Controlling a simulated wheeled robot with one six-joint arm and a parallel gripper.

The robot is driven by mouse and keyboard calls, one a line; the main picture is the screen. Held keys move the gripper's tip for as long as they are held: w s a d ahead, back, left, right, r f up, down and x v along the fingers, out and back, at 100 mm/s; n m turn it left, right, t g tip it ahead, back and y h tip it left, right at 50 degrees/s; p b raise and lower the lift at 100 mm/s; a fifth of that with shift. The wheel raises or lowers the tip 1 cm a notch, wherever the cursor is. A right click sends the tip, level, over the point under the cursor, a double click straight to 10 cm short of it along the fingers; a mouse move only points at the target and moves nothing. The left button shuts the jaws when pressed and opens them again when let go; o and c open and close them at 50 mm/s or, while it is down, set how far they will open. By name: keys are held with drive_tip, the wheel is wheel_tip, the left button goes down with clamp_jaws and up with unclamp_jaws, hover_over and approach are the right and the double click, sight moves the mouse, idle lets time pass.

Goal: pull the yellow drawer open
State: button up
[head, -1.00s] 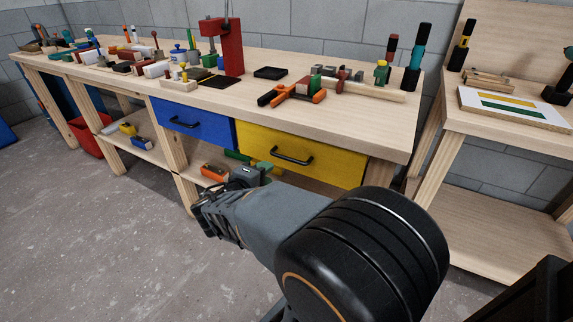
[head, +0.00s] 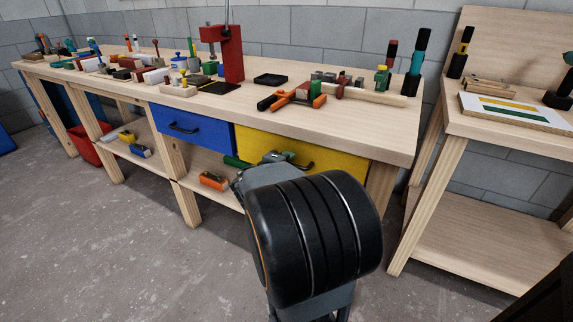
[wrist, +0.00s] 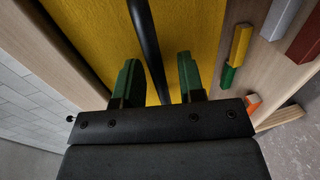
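The yellow drawer (head: 335,164) is in the front of the workbench, right of a blue drawer, and looks shut. It fills the middle of the wrist view (wrist: 195,30). Its black bar handle (head: 306,165) is partly hidden behind my arm in the head view. In the wrist view the handle (wrist: 146,40) runs down from the top edge and its lower end passes between the fingers. My gripper (wrist: 158,75) is open, with a green finger on each side of the handle and gaps showing. I cannot tell how deep the handle lies between them.
The blue drawer (head: 193,130) with its handle is left of the yellow one. Coloured blocks lie on the lower shelf (head: 172,156). Tools and a red press (head: 226,50) stand on the bench top. A second wooden table (head: 480,210) stands at right.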

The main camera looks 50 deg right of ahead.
clamp_jaws()
drive_tip(key=shift+a, duration=0.1)
idle(0.5)
